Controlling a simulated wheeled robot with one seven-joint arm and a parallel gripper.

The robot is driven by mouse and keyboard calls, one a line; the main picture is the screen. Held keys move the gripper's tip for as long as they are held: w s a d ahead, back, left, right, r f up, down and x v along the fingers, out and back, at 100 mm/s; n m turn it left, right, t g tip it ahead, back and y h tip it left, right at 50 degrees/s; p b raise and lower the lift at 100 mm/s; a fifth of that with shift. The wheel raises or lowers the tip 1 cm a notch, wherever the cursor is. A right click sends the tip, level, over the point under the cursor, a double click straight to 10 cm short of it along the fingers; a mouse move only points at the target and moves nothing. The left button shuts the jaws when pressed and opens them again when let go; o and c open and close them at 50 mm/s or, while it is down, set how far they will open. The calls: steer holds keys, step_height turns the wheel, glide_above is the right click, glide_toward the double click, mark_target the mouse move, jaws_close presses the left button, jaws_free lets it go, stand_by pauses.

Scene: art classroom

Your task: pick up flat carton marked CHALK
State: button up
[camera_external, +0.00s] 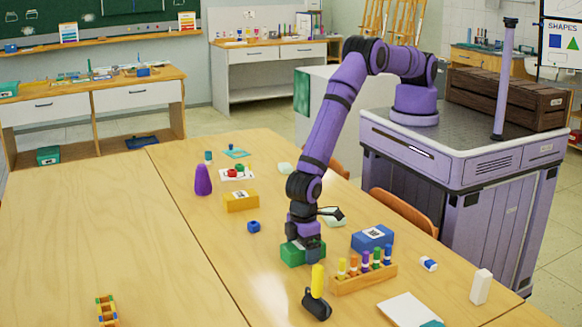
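No marking that reads CHALK is legible in the external view. A flat green box (291,255) lies on the wooden table, directly below my gripper (304,242). My gripper points down and its fingers overlap the box's top and near side. I cannot tell whether the fingers are open or closed on it. Two other boxes carry white labels too small to read: a yellow box (238,203) to the left and a blue box (365,243) to the right. Part of the green box is hidden by my gripper.
A wooden rack (352,285) with several colored pieces stands right of the green box. A yellow-and-black object (317,303) is in front. A small blue piece (253,227) and a purple cone (203,181) are to the left. The table's left side is mostly clear.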

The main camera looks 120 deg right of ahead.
steer(key=c, duration=1)
steer(key=shift+c, duration=0.2)
steer(key=shift+r, duration=0.1)
